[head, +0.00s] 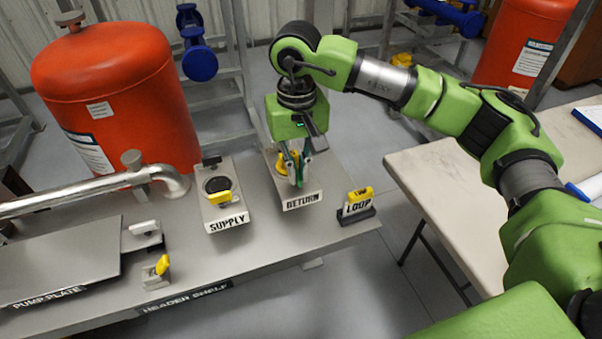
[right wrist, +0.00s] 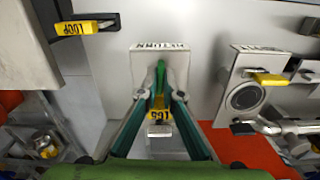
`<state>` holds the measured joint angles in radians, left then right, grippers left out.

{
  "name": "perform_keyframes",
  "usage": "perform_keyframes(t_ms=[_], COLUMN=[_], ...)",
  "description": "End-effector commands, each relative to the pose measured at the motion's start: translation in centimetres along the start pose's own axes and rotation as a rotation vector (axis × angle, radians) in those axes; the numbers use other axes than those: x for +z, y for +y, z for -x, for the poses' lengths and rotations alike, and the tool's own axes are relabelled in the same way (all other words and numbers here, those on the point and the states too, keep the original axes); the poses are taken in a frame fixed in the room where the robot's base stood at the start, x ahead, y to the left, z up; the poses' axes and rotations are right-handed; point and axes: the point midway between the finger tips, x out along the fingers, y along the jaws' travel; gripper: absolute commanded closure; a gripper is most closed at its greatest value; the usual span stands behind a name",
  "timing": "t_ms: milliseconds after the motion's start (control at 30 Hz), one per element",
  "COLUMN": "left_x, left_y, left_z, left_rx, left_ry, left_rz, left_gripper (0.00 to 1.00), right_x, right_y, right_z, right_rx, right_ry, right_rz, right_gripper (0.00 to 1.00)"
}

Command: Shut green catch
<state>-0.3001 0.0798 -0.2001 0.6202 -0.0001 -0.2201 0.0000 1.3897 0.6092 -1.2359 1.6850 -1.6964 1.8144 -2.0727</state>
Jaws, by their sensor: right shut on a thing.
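The RETURN plate (head: 301,201) is a grey fixture at the right part of the header shelf, and it shows under my fingers in the right wrist view (right wrist: 150,60). My right gripper (head: 299,180) points down over it, with its teal fingers drawn together. In the right wrist view a brighter green part, which looks like the green catch (right wrist: 160,76), shows between the fingertips (right wrist: 160,88). The fingers hide most of it, so its angle is unclear. A yellow tag (right wrist: 159,115) sits between the fingers nearer my palm. My left gripper is not in view.
The SUPPLY plate (head: 228,220) with a yellow tag stands to the left, and the LOOP stand (head: 356,207) to the right. A silver pipe (head: 90,195) and an orange tank (head: 115,95) are at the left. A pale table (head: 450,190) lies beyond a floor gap.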

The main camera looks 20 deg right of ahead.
Motion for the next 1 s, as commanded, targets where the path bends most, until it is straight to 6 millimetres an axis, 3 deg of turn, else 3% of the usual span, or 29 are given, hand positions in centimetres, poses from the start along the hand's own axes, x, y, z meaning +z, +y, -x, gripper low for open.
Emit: perform_keyframes(t_ms=[133,200,233,633,1000], left_x=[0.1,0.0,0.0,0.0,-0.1], left_y=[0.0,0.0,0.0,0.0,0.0], left_z=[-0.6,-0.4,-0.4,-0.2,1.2], left_rx=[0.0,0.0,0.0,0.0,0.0], left_ry=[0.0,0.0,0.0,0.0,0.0], left_rz=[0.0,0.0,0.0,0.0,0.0], left_gripper=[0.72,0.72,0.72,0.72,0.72], right_x=[0.0,0.0,0.0,0.0,0.0], right_y=[0.0,0.0,0.0,0.0,0.0], right_z=[-0.2,0.0,0.0,0.2,3.1], right_rx=[0.0,0.0,0.0,0.0,0.0], right_ry=[0.0,-0.002,-0.002,0.0,0.001], right_rz=[0.055,0.061,0.06,0.059,0.058], right_gripper=[1.0,0.81,0.77,0.77,0.77])
